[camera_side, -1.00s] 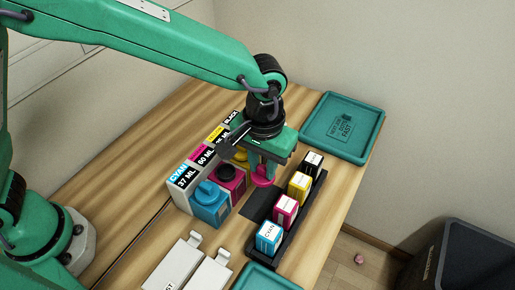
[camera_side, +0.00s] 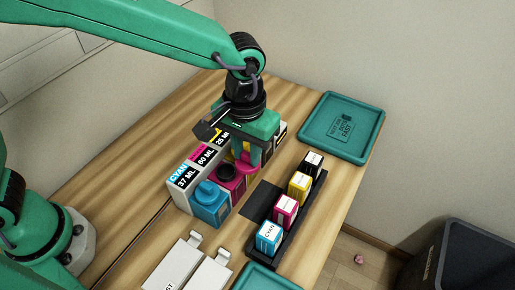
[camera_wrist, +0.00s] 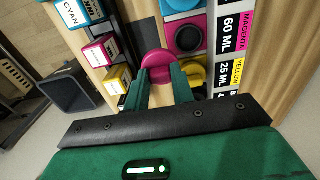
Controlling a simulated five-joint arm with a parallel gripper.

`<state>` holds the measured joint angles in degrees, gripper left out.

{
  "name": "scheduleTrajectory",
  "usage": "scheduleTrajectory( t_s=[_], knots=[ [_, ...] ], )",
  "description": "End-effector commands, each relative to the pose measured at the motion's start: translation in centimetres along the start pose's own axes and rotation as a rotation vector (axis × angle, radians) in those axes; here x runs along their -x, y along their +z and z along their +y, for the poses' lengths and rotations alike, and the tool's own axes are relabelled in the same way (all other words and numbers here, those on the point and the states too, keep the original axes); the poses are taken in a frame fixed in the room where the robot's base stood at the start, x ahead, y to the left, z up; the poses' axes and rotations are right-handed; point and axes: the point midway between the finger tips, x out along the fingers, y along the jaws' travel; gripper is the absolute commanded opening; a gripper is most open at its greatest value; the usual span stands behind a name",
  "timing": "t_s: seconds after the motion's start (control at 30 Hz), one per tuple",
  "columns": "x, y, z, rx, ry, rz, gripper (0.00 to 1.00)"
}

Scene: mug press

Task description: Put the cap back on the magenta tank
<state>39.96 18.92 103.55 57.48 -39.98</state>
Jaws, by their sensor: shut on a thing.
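The magenta tank (camera_side: 231,186) stands in the row between the cyan tank and the yellow one. Its round black opening (camera_side: 227,173) is uncovered, and it shows in the wrist view (camera_wrist: 188,38). My gripper (camera_side: 247,163) is shut on the magenta cap (camera_wrist: 156,63), whose edge also shows in the side view (camera_side: 244,168). The cap is held beside the magenta tank, on its yellow-tank side in the side view, apart from the opening. My fingers (camera_wrist: 163,90) hide part of the cap.
The cyan tank (camera_side: 210,205) has its cap on. The yellow tank's cap (camera_wrist: 190,72) shows in the wrist view. A black rack (camera_side: 289,232) holds several small ink bottles in front. A teal tray (camera_side: 376,140) lies at the back right.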

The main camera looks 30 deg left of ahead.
Motion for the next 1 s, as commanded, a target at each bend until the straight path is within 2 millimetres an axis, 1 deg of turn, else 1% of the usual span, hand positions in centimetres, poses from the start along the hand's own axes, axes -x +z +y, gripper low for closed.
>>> scheduleTrajectory(
  t_s=[0.1,0.2,0.3,0.4,0.73,1.0],
  knots=[
    [1.4,0.4,-1.8,0.002,0.001,0.001,0.03],
    [2.2,0.8,-3.0,0.001,0.001,0.002,0.03],
    [2.8,1.2,-4.0,0.001,0.0,0.001,0.03],
    [3.1,1.4,-4.6,0.0,-0.001,-0.001,0.03],
    [3.2,1.5,-4.8,-0.001,-0.001,-0.001,0.03],
    [2.2,1.5,-4.8,-0.001,-0.001,-0.002,0.03]
  ],
)
